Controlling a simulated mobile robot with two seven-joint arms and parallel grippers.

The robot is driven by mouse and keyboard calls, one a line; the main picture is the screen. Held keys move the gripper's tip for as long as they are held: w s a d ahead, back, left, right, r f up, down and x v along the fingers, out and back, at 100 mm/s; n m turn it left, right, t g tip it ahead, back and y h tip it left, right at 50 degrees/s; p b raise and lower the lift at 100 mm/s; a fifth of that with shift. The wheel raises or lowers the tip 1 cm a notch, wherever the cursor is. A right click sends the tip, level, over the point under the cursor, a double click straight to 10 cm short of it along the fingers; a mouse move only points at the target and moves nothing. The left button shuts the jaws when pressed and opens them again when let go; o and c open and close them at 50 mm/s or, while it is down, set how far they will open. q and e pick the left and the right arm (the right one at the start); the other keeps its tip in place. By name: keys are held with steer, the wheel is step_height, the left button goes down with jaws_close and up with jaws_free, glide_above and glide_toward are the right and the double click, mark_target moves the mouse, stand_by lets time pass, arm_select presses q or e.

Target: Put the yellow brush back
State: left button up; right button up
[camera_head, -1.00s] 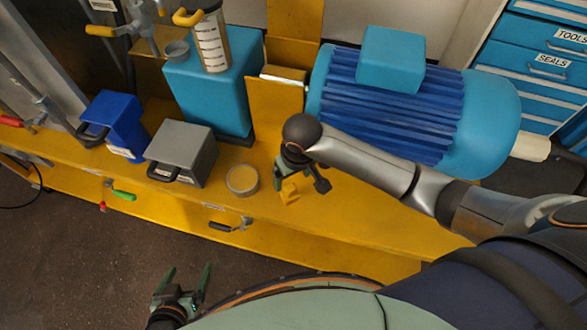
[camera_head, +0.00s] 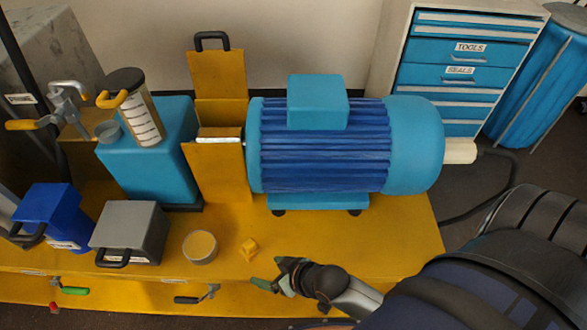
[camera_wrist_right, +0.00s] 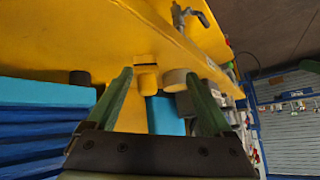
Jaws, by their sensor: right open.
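A small yellow block-like piece (camera_head: 249,248), which seems to be the yellow brush, stands on the yellow bench between a round tin and the blue motor. In the right wrist view it is a yellow stub (camera_wrist_right: 147,82) beyond my fingers, with a dark part beside it. My right gripper (camera_head: 268,274) is open and empty, near the bench's front edge, just right of and nearer than the yellow piece, not touching it. Its two green fingers (camera_wrist_right: 160,105) are spread wide in the wrist view. My left gripper is out of view.
The tin (camera_head: 200,248) stands left of the yellow piece. Grey (camera_head: 130,233) and blue (camera_head: 48,214) boxes stand further left. The blue motor (camera_head: 320,150) and upright yellow plate (camera_head: 218,178) stand behind. The bench top (camera_head: 400,225) is clear on the right.

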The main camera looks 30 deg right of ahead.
steer(key=shift+t+h, duration=0.6)
steer(key=shift+t, duration=0.1)
steer(key=s+d, duration=0.4)
steer(key=shift+f, duration=0.3)
steer(key=shift+c, duration=0.2)
